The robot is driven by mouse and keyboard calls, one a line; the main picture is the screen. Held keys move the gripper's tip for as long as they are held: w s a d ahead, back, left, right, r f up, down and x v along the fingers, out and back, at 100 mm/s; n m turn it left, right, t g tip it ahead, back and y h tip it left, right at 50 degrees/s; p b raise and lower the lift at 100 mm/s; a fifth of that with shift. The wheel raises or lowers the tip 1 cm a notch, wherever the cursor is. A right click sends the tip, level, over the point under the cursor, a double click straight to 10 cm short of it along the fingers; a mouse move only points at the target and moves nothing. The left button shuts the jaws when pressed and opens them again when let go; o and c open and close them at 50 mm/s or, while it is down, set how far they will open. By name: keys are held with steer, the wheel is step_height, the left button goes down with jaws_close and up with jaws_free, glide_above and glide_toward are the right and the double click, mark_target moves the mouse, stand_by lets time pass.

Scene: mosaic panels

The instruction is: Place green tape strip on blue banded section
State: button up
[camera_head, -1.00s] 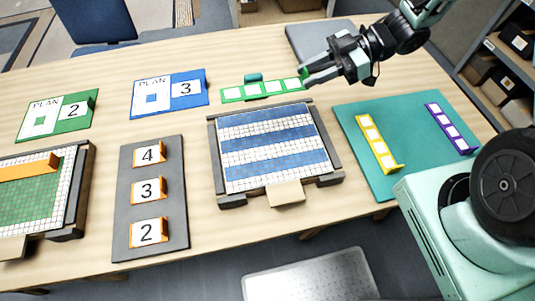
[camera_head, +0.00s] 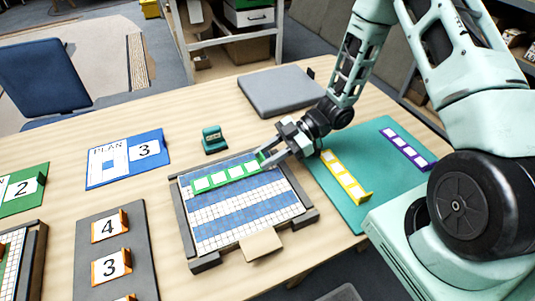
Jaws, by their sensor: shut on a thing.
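The green tape strip (camera_head: 225,173), with several white squares along it, lies across the far part of the blue-and-white banded panel (camera_head: 240,214), over its far blue band. I cannot tell whether it rests on the surface or hovers just above it. My gripper (camera_head: 266,158) is shut on the strip's right end, at the panel's far right corner. The panel sits in a dark frame with a light wooden tab (camera_head: 261,244) at the front. Its other blue bands are bare.
A teal mat (camera_head: 362,169) with a yellow strip (camera_head: 345,177) and a purple strip (camera_head: 408,148) lies right. A small teal block (camera_head: 214,139) stands behind the panel. Beyond are a grey slab (camera_head: 280,91) and a blue plan card (camera_head: 128,157). A grey number board (camera_head: 111,252) lies left.

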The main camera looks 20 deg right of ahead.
steer(key=shift+f, duration=0.2)
steer(key=shift+f, duration=0.1)
steer(key=o, duration=0.9)
